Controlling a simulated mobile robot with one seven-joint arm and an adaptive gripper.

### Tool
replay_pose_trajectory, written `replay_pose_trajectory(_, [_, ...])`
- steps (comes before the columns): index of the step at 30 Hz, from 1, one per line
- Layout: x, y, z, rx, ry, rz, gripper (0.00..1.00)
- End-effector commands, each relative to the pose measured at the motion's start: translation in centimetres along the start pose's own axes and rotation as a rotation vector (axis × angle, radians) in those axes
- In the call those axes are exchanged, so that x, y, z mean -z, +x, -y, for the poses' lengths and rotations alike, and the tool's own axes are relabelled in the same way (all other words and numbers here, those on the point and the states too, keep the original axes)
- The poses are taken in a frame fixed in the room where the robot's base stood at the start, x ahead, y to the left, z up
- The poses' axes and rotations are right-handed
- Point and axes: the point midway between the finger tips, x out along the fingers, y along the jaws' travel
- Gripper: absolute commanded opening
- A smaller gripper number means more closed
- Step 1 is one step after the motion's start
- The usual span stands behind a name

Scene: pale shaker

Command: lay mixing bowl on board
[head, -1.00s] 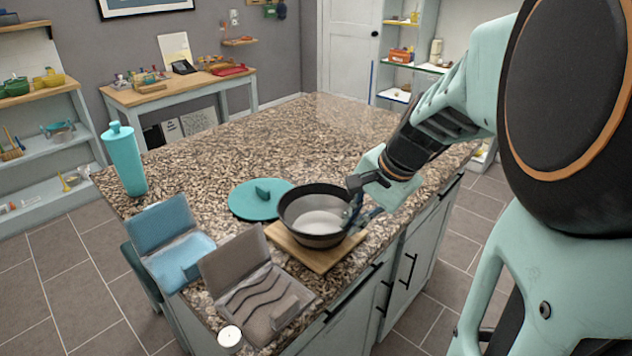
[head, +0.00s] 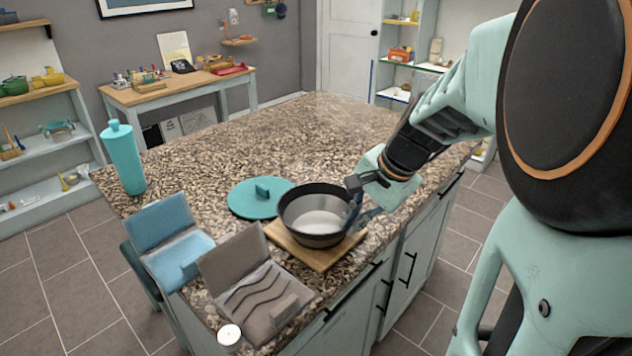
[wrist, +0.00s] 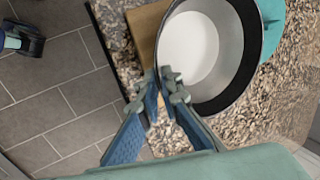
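The mixing bowl (head: 312,234) is black outside with a pale inside. It is upright over the wooden board (head: 318,260) and looks to rest on it, though its underside is hidden. The wrist view shows the bowl (wrist: 203,50) at upper right, with part of the board (wrist: 146,32) beside it. My gripper (head: 356,197) is at the bowl's right side in the head view. In the wrist view my gripper's (wrist: 163,78) fingertips are close together, with the bowl's rim between them.
A teal lid (head: 256,198) lies left of the bowl. A grey open case (head: 250,285) and a blue one (head: 172,240) stand at the front left, with a small candle (head: 229,336). A teal bottle (head: 123,158) stands farther left. The back of the speckled counter (head: 300,130) is clear.

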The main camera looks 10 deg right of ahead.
Motion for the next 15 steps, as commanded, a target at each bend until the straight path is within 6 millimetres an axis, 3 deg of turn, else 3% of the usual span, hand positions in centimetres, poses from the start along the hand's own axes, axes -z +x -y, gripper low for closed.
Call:
replay_pose_trajectory(3, [0.05, 0.08, 0.02, 0.002, 0.000, -0.002, 0.00])
replay_pose_trajectory(9, [0.03, 0.06, 0.01, 0.001, 0.000, -0.001, 0.25])
replay_pose_trajectory(15, [0.01, 0.09, -0.03, 0.001, 0.000, 0.000, 0.25])
